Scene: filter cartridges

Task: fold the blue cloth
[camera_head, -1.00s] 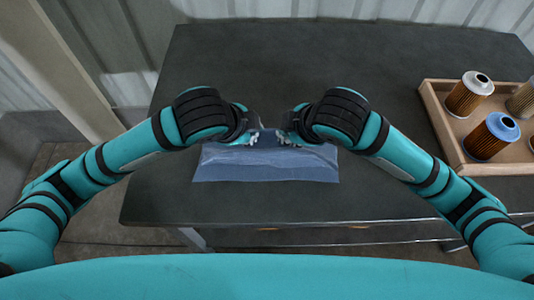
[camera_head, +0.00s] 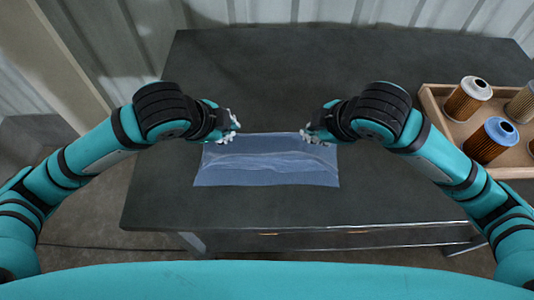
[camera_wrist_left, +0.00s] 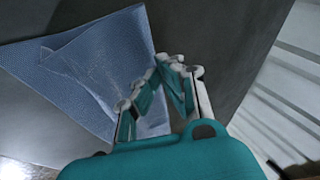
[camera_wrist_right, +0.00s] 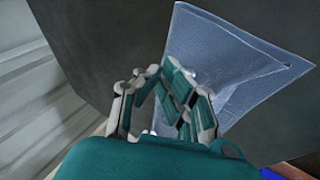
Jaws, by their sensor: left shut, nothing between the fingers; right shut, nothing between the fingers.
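The blue cloth (camera_head: 265,172) lies on the dark table as a wide, flat strip with a wrinkled ridge along its length. It also shows in the left wrist view (camera_wrist_left: 95,65) and the right wrist view (camera_wrist_right: 225,60), where layers lie over each other and edges do not fully line up. My left gripper (camera_head: 233,122) is shut and empty near the cloth's far left corner. My right gripper (camera_head: 308,135) is shut and empty near its far right corner. Both appear just above the cloth's far edge, apart from each other.
A wooden tray (camera_head: 440,120) at the right of the table holds several filter cartridges, one with a blue top (camera_head: 492,140) and one with a white top (camera_head: 468,98). The table (camera_head: 300,70) is clear behind the cloth and to its left. A corrugated wall stands behind.

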